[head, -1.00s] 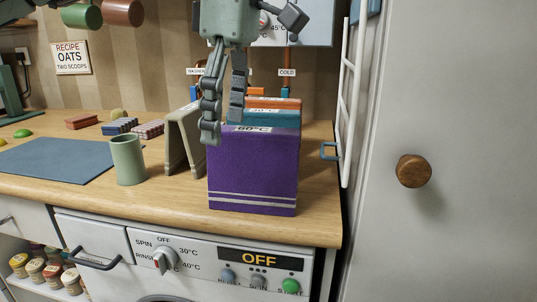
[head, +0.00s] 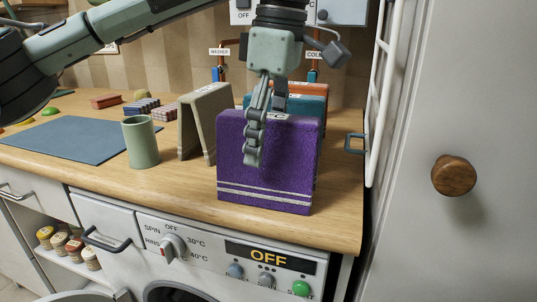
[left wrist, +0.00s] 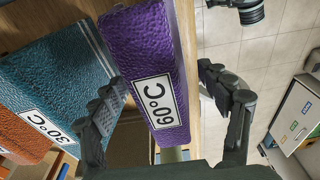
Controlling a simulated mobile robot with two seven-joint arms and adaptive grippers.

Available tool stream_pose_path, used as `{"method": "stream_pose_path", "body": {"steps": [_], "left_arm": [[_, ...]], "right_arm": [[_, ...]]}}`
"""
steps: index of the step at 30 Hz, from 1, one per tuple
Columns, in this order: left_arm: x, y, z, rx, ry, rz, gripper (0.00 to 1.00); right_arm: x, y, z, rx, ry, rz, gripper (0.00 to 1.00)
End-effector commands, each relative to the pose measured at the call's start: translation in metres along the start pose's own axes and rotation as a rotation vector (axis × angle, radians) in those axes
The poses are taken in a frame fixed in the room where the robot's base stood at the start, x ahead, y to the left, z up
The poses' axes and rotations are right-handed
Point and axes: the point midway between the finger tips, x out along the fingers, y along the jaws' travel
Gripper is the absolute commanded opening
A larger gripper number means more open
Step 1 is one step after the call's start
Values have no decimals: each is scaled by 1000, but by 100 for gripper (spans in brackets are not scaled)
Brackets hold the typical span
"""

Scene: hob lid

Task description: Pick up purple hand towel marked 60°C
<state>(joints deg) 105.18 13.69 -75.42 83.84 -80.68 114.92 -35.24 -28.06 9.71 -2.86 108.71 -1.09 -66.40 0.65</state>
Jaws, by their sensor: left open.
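The purple hand towel (head: 262,190) stands folded upright near the counter's front edge, with pale stripes low on its front face. Its 60°C label shows large in the left wrist view (left wrist: 159,101) and is mostly covered by my fingers in the head view. My left gripper (head: 266,134) is open and straddles the towel's top edge. One finger hangs in front of the purple face, the other behind it on the teal towel's side. In the left wrist view, the towel lies between the spread fingers (left wrist: 160,92), with a clear gap to the right finger. My right gripper is not seen.
A teal towel (left wrist: 55,85) marked 30°C stands close behind the purple one, then an orange towel (left wrist: 20,135). A white rack (head: 382,110) is to the right.

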Motion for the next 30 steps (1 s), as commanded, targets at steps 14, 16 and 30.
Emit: {"method": "stream_pose_path", "body": {"steps": [14, 16, 30], "left_arm": [[10, 0, 0, 0, -1, 1, 60], [10, 0, 0, 0, -1, 1, 52], [9, 0, 0, 0, -1, 2, 17]], "right_arm": [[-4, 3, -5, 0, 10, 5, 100], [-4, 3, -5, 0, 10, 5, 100], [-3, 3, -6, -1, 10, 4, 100]]}}
